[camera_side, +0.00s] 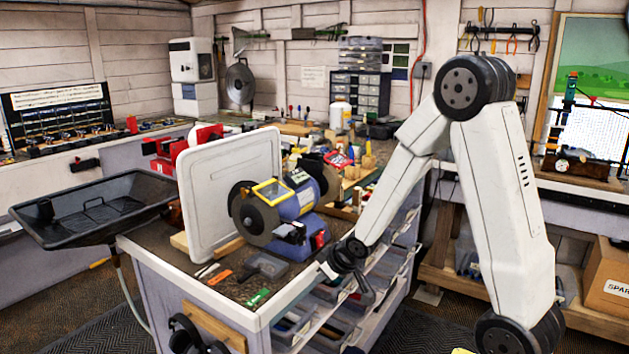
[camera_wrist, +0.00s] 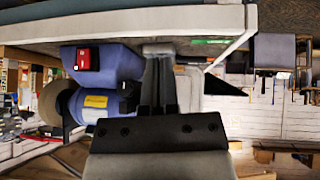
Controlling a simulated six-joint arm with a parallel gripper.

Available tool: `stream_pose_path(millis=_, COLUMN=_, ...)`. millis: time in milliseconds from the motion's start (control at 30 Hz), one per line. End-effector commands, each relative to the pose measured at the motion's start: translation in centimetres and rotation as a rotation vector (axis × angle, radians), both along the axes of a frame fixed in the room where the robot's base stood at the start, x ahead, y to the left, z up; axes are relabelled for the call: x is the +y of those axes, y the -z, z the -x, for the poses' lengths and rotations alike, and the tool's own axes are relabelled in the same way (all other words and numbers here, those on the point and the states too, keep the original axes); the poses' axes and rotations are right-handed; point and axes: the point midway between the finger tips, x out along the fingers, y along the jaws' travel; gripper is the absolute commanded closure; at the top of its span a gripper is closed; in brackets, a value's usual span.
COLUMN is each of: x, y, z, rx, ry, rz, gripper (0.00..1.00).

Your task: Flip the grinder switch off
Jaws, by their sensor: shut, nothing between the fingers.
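The bench grinder (camera_side: 292,205) stands on the workbench, with a blue motor body and grey wheels. Its red switch (camera_side: 320,239) is on the front of the blue base, facing the arm. In the wrist view, which is upside down, the red switch (camera_wrist: 88,59) shows clearly on the blue housing, left of my gripper (camera_wrist: 158,60). The switch's on or off position is too small to tell. My gripper (camera_side: 330,268) is shut and empty, near the bench's front edge, to the right of and below the switch. It looks apart from the switch.
A white upright panel (camera_side: 225,195) stands left of the grinder. A small dark tray (camera_side: 266,266) and a green item (camera_side: 257,298) lie near the bench edge. Drawers with bins (camera_side: 320,315) fill the bench front below my gripper. A black pan (camera_side: 95,208) stands left.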

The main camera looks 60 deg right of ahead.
Motion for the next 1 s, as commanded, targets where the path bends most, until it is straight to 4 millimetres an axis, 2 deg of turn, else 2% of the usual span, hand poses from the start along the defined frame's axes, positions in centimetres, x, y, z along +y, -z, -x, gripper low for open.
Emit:
stream_pose_path(millis=33, x=-1.3, y=0.3, z=-0.4, rx=-0.029, ry=0.005, rz=0.005, gripper=1.00)
stream_pose_path(millis=200, x=-4.9, y=0.9, z=-1.8, rx=-0.140, ry=-0.005, rz=0.021, gripper=1.00)
stream_pose_path(millis=500, x=-10.6, y=1.9, z=-2.4, rx=-0.336, ry=-0.035, rz=0.023, gripper=1.00)
stream_pose_path(millis=733, x=-14.2, y=2.8, z=-1.3, rx=-0.490, ry=-0.063, rz=0.000, gripper=1.00)
stream_pose_path(millis=1000, x=-17.5, y=3.7, z=1.3, rx=-0.670, ry=-0.093, rz=-0.047, gripper=1.00)
